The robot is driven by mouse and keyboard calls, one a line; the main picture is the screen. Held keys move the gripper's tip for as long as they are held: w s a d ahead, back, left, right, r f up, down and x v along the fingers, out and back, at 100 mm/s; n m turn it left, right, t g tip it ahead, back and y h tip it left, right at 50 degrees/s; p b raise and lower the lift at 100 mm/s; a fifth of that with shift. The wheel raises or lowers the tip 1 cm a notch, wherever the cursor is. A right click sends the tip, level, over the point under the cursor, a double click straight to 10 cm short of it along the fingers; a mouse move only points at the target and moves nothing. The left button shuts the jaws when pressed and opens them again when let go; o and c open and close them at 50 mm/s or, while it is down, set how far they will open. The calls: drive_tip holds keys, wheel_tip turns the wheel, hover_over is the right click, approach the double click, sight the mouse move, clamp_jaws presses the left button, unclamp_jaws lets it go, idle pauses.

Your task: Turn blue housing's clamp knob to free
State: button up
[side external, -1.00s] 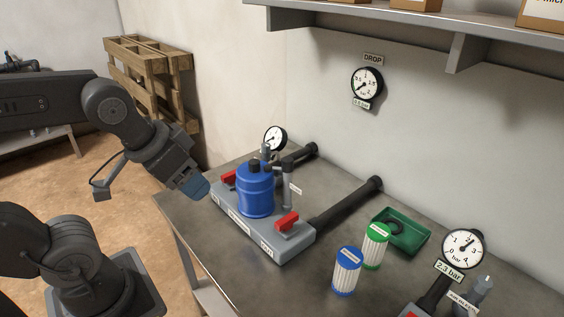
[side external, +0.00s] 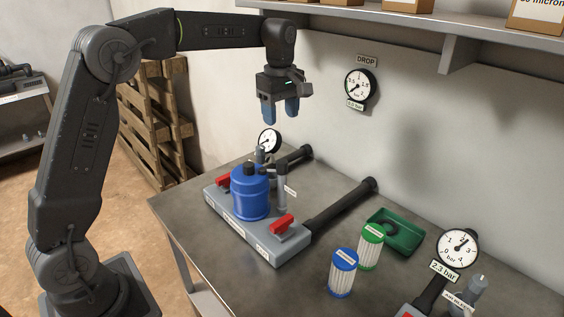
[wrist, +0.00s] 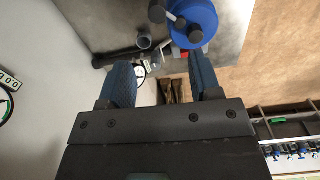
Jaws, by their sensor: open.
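The blue housing (side external: 250,198) stands upright on a grey manifold block (side external: 285,246). A dark knob (side external: 250,168) shows on its top; its turned position is too small to tell. My gripper (side external: 280,116) is open and empty, its blue fingers pointing down, well above the housing and slightly to its right in the side view. In the wrist view my gripper's fingers (wrist: 162,72) are spread apart. The blue housing (wrist: 205,14) shows beyond them at the top edge, partly cut off, with dark round parts near it.
Red valve handles (side external: 282,223) sit on the block. A grey upright pipe (side external: 282,188) stands close beside the housing. Dark pipes (side external: 340,213) run to the wall. A blue-capped filter (side external: 342,273), a green-capped filter (side external: 370,247) and a green tray (side external: 402,238) are at right. A shelf (side external: 350,18) hangs above.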

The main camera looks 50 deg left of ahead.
sight(282, 162)
drive_tip(key=shift+n, duration=0.3)
drive_tip(key=f, duration=1.4)
drive_tip(key=shift+w+a+f, duration=0.15)
drive_tip(key=shift+w, duration=0.2)
drive_tip(key=c, duration=0.9)
drive_tip(key=shift+c, duration=0.2)
